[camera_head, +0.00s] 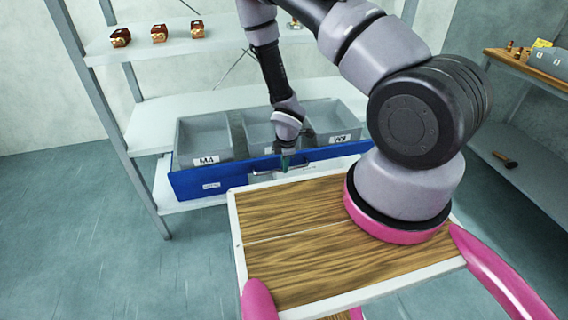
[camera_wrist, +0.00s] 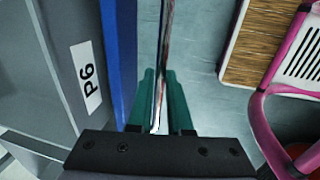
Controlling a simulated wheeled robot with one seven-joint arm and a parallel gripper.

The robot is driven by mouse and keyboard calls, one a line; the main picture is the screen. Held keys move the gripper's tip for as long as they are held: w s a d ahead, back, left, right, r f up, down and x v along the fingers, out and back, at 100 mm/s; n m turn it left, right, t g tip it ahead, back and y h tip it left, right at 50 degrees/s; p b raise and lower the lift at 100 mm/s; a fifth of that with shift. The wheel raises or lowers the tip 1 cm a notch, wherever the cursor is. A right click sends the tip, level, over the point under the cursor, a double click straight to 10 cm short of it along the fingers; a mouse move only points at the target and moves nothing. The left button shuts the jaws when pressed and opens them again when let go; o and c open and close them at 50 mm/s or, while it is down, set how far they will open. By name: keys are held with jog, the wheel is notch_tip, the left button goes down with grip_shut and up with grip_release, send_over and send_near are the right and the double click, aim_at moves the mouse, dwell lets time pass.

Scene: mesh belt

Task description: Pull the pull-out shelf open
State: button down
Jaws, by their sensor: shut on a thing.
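The pull-out shelf has a blue front (camera_head: 212,181) with a small white label, and carries grey bins (camera_head: 203,138) marked with white labels. A thin metal bar handle (camera_head: 264,172) runs along the blue front. My gripper (camera_head: 285,163) is at this handle, near the middle of the front. In the wrist view, the green fingers of my gripper (camera_wrist: 160,88) are closed around the handle bar (camera_wrist: 166,40), beside the blue front (camera_wrist: 119,50). A bin label reading P6 (camera_wrist: 87,77) also shows there. My arm hides part of the right end of the shelf front.
The white rack (camera_head: 150,121) holds the pull-out shelf; small dark red boxes (camera_head: 159,33) stand on its upper board. My wood-topped base is close in front of the blue front. Open floor (camera_head: 90,230) lies to the left. Another shelf (camera_head: 530,68) stands at the right.

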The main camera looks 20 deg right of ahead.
jog(key=shift+s, duration=0.2)
jog(key=c, duration=0.8)
grip_release()
jog(key=shift+c, duration=0.2)
notch_tip(320, 180, up, 11)
jog(key=s, duration=0.2)
jog(key=shift+f, duration=0.2)
